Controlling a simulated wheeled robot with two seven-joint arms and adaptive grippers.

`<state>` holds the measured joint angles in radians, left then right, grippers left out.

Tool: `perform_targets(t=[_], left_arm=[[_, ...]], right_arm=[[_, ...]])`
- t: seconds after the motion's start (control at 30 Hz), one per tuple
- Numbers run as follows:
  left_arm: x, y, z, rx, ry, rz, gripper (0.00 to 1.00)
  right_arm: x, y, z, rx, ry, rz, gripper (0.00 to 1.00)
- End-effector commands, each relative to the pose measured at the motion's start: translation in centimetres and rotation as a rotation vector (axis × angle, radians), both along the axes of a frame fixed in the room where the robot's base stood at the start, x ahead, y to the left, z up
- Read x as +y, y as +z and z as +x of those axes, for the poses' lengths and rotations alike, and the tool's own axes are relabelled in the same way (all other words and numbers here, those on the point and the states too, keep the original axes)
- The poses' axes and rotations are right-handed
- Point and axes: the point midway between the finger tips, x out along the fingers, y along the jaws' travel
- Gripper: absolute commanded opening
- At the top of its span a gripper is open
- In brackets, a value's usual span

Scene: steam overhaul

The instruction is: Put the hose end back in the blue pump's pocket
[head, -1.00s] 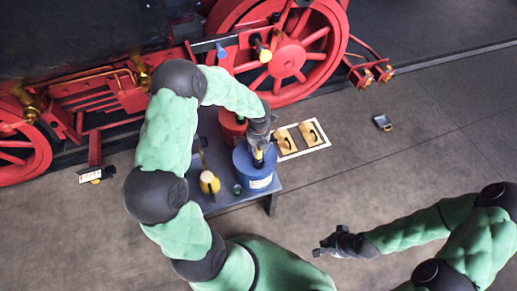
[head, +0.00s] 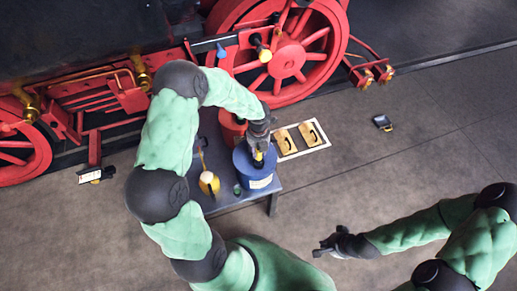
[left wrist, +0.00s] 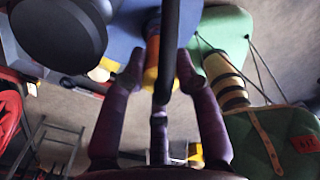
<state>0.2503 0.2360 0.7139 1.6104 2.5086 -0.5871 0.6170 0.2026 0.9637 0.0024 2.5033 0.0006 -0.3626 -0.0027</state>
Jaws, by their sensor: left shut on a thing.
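The blue pump (head: 256,173) stands on the small grey table, near its right end. My left gripper (head: 258,152) points down over the pump's top and is shut on the yellow hose end (head: 258,159). In the left wrist view, the fingers (left wrist: 160,75) flank the orange-and-yellow hose end (left wrist: 152,62), with a blue surface close behind it. A dark bar crosses in front there. The gripper hides the pocket, so I cannot tell how far in the hose end is. My right gripper (head: 324,248) is over the floor, away from the table; its jaws are too small to read.
A red pump (head: 231,128) stands behind the blue one. A yellow-topped bottle (head: 209,183) and a small green item (head: 238,190) are on the table (head: 225,203). A white-framed panel with yellow pieces (head: 302,139) lies right. The red locomotive wheel (head: 290,55) is behind.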

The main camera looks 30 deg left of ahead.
Motion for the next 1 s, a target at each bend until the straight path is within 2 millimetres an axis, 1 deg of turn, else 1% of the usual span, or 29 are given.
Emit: perform_targets(t=[1.0], left_arm=[[0.0,-2.7,0.0,0.000,-0.002,-0.003,0.00]], right_arm=[[0.0,-0.3,0.0,0.000,0.000,0.000,0.00]])
